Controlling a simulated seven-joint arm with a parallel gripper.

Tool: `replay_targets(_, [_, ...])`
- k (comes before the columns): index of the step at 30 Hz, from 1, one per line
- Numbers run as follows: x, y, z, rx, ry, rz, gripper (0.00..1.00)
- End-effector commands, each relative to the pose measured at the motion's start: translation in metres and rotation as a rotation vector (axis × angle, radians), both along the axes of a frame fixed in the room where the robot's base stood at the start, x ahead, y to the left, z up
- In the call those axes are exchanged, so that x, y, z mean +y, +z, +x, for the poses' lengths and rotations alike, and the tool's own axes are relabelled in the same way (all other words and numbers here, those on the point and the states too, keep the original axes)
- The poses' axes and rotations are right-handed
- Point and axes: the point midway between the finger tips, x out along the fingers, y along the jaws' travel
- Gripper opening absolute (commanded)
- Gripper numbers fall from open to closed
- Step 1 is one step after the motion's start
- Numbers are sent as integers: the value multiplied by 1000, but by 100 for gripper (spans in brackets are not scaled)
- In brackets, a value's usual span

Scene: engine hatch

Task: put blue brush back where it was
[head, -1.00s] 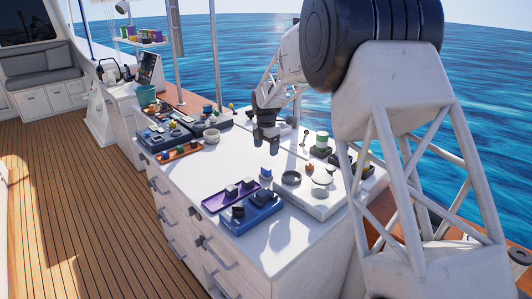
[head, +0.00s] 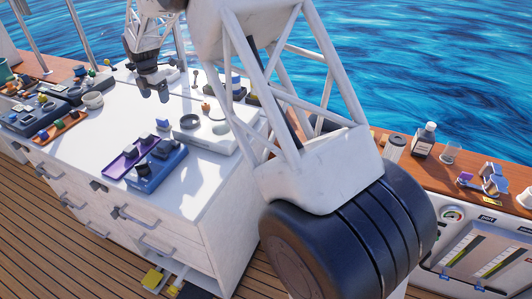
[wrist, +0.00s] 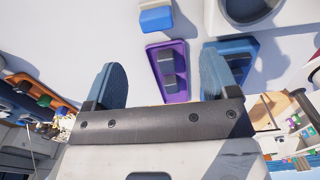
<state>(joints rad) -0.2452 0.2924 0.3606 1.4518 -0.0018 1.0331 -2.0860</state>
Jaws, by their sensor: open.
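I cannot pick out the blue brush with certainty. A small blue block with a pale yellow side (wrist: 156,17) lies on the white counter in the wrist view; a small blue piece in the head view (head: 163,125) may be the same thing. My gripper (head: 155,93) hangs above the white counter (head: 100,135), behind the trays in the head view. In the wrist view my gripper (wrist: 163,65) shows two blue-grey fingers spread wide with nothing between them.
A purple tray (head: 122,163) with dark blocks stands beside a blue tray (head: 168,172) on the counter. An orange tray (head: 74,121) and a pale bowl (head: 92,100) are at the left. The counter's middle is clear.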

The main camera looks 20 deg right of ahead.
Motion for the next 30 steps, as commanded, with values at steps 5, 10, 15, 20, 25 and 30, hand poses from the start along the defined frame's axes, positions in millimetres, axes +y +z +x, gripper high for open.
replay_targets(5, [-14, 20, -19, -11, -89, 4, 80])
replay_targets(10, [-37, 48, -51, -24, -242, 9, 80])
replay_targets(15, [-62, 76, -91, -40, -425, 18, 80])
replay_targets(20, [-85, 99, -131, -55, -599, 29, 80])
replay_targets(25, [-107, 120, -176, -71, -782, 42, 80])
replay_targets(30, [-128, 138, -223, -87, -964, 61, 80])
